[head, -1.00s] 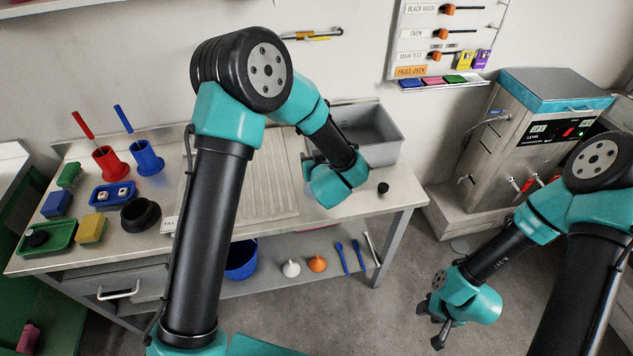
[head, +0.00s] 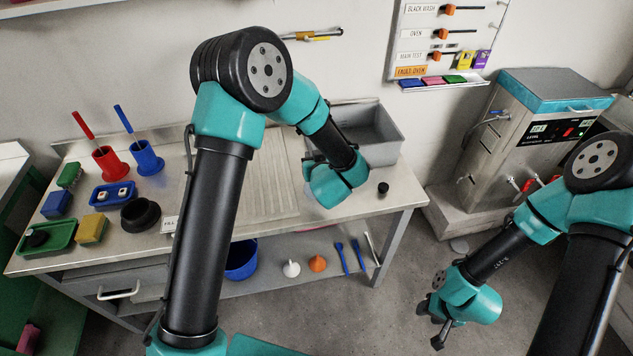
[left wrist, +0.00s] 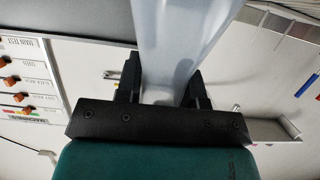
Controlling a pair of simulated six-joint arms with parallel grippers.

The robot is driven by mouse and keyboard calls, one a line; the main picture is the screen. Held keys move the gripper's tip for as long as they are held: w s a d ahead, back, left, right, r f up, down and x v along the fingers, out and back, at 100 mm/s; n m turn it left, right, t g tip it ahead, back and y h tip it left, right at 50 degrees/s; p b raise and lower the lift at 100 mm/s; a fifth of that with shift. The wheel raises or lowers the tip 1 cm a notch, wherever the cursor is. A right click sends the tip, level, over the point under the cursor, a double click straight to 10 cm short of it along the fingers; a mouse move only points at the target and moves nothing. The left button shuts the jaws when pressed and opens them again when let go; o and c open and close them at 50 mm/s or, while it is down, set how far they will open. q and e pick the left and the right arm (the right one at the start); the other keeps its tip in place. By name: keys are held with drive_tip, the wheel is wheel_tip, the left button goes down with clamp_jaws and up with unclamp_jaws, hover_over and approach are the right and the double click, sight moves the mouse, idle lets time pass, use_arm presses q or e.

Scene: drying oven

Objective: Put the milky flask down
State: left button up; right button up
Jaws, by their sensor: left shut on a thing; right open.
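The milky flask (left wrist: 178,45) is a pale, translucent body in the left wrist view. It stands between the two dark fingers of my left gripper (left wrist: 163,90), which is shut on it. The flask's far end runs out of the top of that view. In the head view my left wrist is over the bench beside the grey sink, and its fingers and the flask are mostly hidden behind the arm. I cannot tell whether the flask touches the bench. My right gripper (head: 437,325) is open and empty, above the floor to the right of the bench.
The grey sink (head: 385,130) lies just behind my left wrist. A small black stopper (head: 383,188) is to its right on the bench. A ribbed drainboard (head: 270,185) is to the left. A black ring (head: 140,214) and a yellow sponge (head: 92,229) stand further left.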

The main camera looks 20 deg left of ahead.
use_arm(q)
drive_tip(key=shift+r, duration=0.15)
clamp_jaws()
drive_tip(key=shift+r, duration=0.55)
drive_tip(key=shift+s+d+r, duration=0.1)
drive_tip(key=shift+s+r, duration=0.2)
drive_tip(key=shift+r, duration=0.3)
drive_tip(key=shift+s+d+r, duration=0.1)
drive_tip(key=shift+s+r, duration=0.15)
drive_tip(key=shift+r, duration=0.3)
drive_tip(key=s+d+r, duration=0.1)
drive_tip(key=s+d, duration=0.3)
drive_tip(key=s, duration=1)
drive_tip(key=shift+s+r, duration=0.15)
